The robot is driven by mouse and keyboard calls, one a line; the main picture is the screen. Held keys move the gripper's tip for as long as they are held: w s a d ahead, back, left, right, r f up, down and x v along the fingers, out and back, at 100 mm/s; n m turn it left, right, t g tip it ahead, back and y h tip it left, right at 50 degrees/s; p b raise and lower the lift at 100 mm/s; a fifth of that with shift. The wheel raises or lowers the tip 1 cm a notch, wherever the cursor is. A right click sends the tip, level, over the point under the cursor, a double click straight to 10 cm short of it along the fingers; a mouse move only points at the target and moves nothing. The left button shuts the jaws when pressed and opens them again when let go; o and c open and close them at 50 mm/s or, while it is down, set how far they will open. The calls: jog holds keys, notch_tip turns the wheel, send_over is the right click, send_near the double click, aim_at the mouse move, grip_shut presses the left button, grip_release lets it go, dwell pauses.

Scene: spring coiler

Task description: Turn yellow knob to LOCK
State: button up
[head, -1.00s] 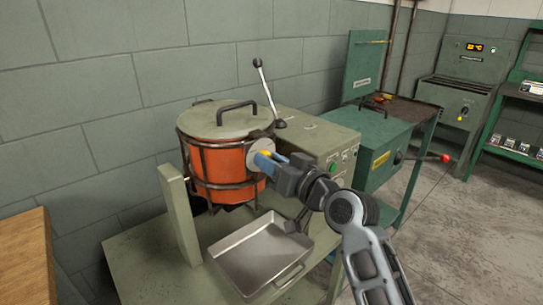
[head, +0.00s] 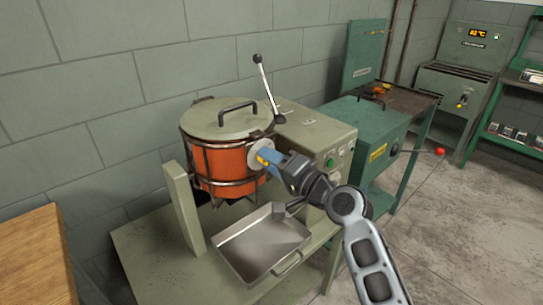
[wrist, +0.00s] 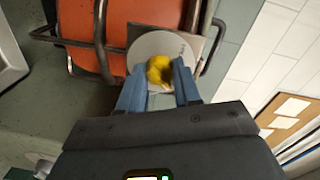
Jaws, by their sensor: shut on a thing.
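The yellow knob (wrist: 160,70) sits on a round pale dial plate (wrist: 150,46) at the side of the orange drum. My gripper (wrist: 160,88) is shut on the yellow knob, with one blue finger on each side of it in the wrist view. In the head view my gripper (head: 265,158) reaches the dial from the right and mostly hides the knob. There is small lettering on the plate, too blurred to read. I cannot tell which mark the knob points at.
The orange drum (head: 218,165) with a green lid (head: 215,119) stands in a metal cage. A lever with a black ball (head: 257,58) rises behind it. A metal tray (head: 262,243) lies below. A green control box (head: 320,133) stands close to the right.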

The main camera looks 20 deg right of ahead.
jog(key=shift+d+m+p, duration=0.1)
jog(key=shift+m+p, duration=0.25)
jog(key=shift+m, duration=0.45)
jog(key=shift+f, duration=0.1)
jog(key=o, duration=1.1)
jog(key=shift+c, duration=0.2)
jog(key=b+v, duration=0.1)
jog(key=v, duration=0.6)
jog(key=shift+s, duration=0.4)
jog(key=shift+d, duration=0.1)
